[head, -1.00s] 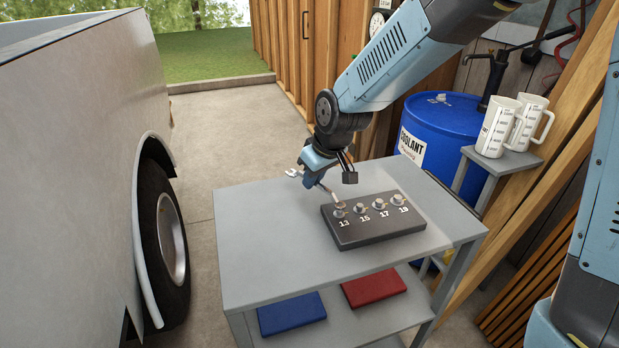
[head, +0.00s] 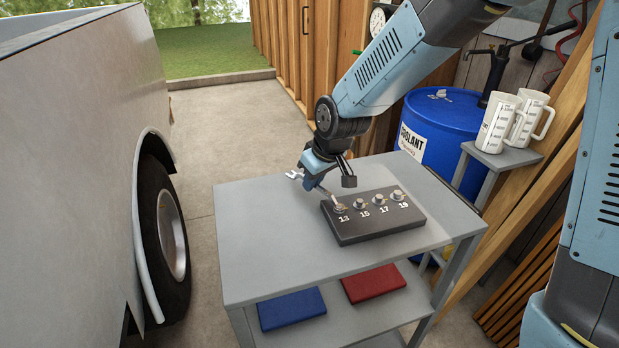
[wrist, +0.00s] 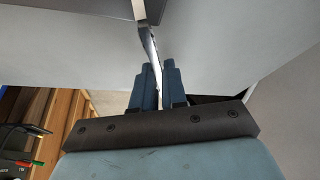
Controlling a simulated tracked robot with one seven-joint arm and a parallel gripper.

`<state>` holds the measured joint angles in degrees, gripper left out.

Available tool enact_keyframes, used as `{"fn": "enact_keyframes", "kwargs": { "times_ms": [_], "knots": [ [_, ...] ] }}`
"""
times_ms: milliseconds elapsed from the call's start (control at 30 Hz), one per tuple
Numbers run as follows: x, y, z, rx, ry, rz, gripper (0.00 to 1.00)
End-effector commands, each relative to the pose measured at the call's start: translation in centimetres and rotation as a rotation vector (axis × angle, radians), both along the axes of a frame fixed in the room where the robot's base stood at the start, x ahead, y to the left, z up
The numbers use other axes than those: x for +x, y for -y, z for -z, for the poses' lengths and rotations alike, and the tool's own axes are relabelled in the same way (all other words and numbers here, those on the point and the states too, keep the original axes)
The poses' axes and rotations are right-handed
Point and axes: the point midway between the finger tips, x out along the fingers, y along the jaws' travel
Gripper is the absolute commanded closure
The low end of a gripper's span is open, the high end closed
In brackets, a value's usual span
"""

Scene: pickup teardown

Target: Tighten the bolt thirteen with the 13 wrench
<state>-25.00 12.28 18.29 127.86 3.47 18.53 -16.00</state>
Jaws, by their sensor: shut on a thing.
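My gripper (head: 318,175) is shut on a silver wrench (head: 325,192) above the cart's left back part. The wrench's open end shows at the upper left of my gripper, and its other end reaches down to bolt thirteen (head: 340,208) on the dark block (head: 375,227). I cannot tell whether it is seated around the bolt head or only touching it.
Bolts 15 (head: 360,204), 17 (head: 379,199) and 19 (head: 398,195) stand beside it on the block. The grey cart (head: 265,240) has clear top space at left and front. A blue coolant drum (head: 450,115) and two mugs (head: 498,125) are behind right. A vehicle (head: 80,150) is at left.

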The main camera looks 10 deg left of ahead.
Motion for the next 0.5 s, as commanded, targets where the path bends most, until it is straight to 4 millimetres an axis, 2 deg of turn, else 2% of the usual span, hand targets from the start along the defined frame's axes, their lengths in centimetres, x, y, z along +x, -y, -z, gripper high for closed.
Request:
{"fn": "enact_keyframes", "kwargs": {
  "times_ms": [500],
  "knots": [
    [0.19, 0.24, 0.33, -0.002, -0.001, 0.040, 1.00]
  ]
}}
